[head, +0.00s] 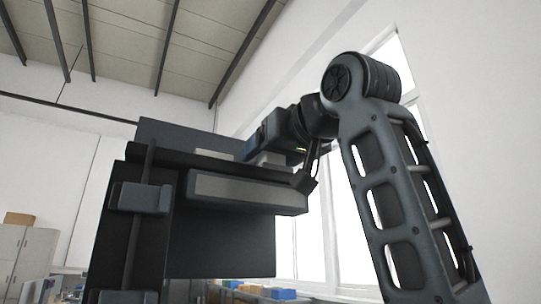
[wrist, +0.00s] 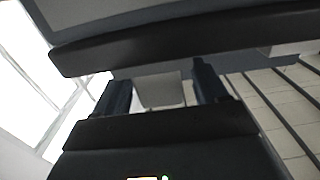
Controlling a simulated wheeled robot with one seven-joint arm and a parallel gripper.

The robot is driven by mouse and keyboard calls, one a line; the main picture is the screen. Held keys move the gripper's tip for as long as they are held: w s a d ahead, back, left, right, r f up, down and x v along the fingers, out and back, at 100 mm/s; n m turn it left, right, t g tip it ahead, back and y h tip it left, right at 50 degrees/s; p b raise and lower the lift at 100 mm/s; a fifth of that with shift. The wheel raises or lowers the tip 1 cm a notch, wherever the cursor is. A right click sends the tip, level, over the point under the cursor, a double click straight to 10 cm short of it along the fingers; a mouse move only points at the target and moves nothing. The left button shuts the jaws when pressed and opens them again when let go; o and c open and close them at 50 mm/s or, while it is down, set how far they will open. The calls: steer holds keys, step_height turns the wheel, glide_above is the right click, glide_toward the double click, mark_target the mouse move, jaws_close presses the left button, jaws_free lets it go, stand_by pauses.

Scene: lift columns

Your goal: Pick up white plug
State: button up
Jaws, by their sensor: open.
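In the wrist view my gripper (wrist: 162,84) is open, with one dark finger on each side of a pale, blocky piece, likely the white plug (wrist: 160,93). I cannot tell whether the fingers touch it. In the head view my gripper (head: 256,143) reaches left from my arm, just above a dark ledge. A small pale block (head: 271,160) shows under it and another pale piece (head: 214,155) lies to the left. I cannot tell which of these is the plug. The far finger is hidden in the head view.
A dark column unit with a thick ledge (head: 245,190) stands close under my gripper. In the wrist view a dark bar (wrist: 180,40) crosses just beyond the fingertips. Blue bins (head: 283,294) and a cabinet (head: 22,255) stand far behind. Open air lies above the ledge.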

steer(key=shift+c, duration=0.4)
steer(key=c, duration=1)
steer(key=shift+r, duration=0.45)
step_height(320, 180, up, 3)
steer(key=shift+s+d+r+b, duration=0.1)
steer(key=shift+r+b, duration=0.1)
steer(key=shift+b, duration=0.45)
steer(key=s+d+r+b, duration=0.1)
steer(key=d+r, duration=0.1)
steer(key=d, duration=0.1)
steer(key=s+d+r, duration=0.1)
steer(key=d+r, duration=0.1)
steer(key=d, duration=0.2)
steer(key=s+d+r+b, duration=0.1)
steer(key=d+r, duration=0.1)
steer(key=d, duration=0.2)
steer(key=shift+r+b, duration=0.1)
steer(key=shift+b, duration=0.2)
